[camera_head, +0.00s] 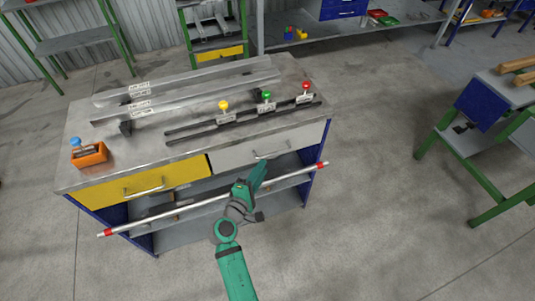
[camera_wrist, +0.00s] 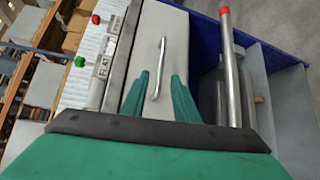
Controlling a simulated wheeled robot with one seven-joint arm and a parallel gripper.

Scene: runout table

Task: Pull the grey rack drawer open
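The grey rack drawer (camera_head: 285,146) is at the right of the table's front, and its face looks flush with the front. Its silver bar handle (camera_head: 270,155) is at the middle of the face. In the wrist view the drawer's grey face (camera_wrist: 158,30) and its handle (camera_wrist: 160,62) lie ahead of my gripper. My gripper (camera_head: 262,168) is in front of the drawer, just below the handle in the head view. In the wrist view the two green fingers (camera_wrist: 157,85) are apart, with the handle's near end showing between them. I cannot tell whether they touch it.
A yellow drawer (camera_head: 150,187) is to the left. A silver rail with red ends (camera_head: 180,211) runs across the front below the drawers, close to my arm. Yellow, green and red knobs and an orange box (camera_head: 90,155) are on the tabletop. Floor in front is clear.

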